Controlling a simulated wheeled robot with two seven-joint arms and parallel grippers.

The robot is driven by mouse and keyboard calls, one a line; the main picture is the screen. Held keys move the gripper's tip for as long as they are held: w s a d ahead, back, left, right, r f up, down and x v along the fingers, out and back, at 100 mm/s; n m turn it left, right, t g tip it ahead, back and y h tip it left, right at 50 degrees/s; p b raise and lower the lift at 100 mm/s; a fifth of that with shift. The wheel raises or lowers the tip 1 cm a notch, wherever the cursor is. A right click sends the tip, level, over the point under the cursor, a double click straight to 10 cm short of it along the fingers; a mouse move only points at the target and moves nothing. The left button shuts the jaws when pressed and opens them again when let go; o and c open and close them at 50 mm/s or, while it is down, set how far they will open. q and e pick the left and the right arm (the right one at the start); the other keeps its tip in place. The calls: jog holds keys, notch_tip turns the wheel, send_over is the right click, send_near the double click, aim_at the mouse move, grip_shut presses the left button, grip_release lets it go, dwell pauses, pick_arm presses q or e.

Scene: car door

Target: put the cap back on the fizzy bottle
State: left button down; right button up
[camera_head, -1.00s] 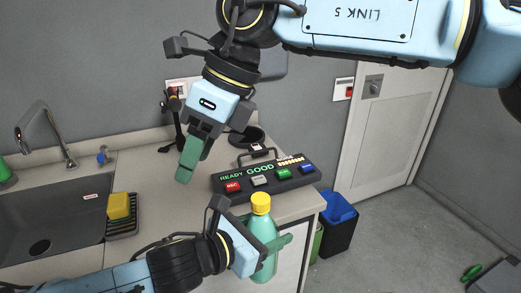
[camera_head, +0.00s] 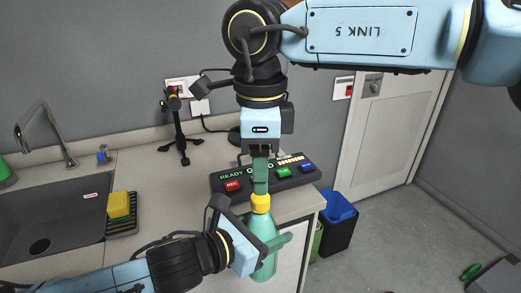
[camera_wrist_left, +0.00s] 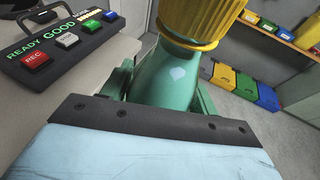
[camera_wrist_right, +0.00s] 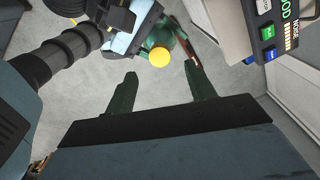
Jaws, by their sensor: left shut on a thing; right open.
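The green fizzy bottle (camera_head: 262,229) stands roughly upright in my left gripper (camera_head: 268,247), which is shut around its body in front of the counter. The yellow cap (camera_head: 260,203) sits on the bottle's top; in the left wrist view the ribbed cap (camera_wrist_left: 203,18) is directly over the bottle's shoulder (camera_wrist_left: 180,75). How tightly it is seated cannot be told. My right gripper (camera_head: 260,182) points down just above the cap, open and empty. In the right wrist view the cap (camera_wrist_right: 159,57) shows beyond and between the open fingers (camera_wrist_right: 163,82).
A control panel (camera_head: 231,187) with lit buttons and READY GOOD lettering lies on the counter behind the bottle. A small black tripod (camera_head: 180,135) stands farther back. A sink (camera_head: 50,215) and yellow sponge (camera_head: 119,204) are at left. Bins (camera_head: 338,225) stand right of the counter.

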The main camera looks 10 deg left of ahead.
notch_tip(320, 180, down, 6)
jog(key=shift+r, duration=0.15)
dwell(0.3)
jog(key=c, duration=1.1)
jog(key=shift+o, duration=0.2)
jog(key=o, duration=1.2)
jog(key=shift+c, duration=0.2)
jog(key=shift+r, duration=0.15)
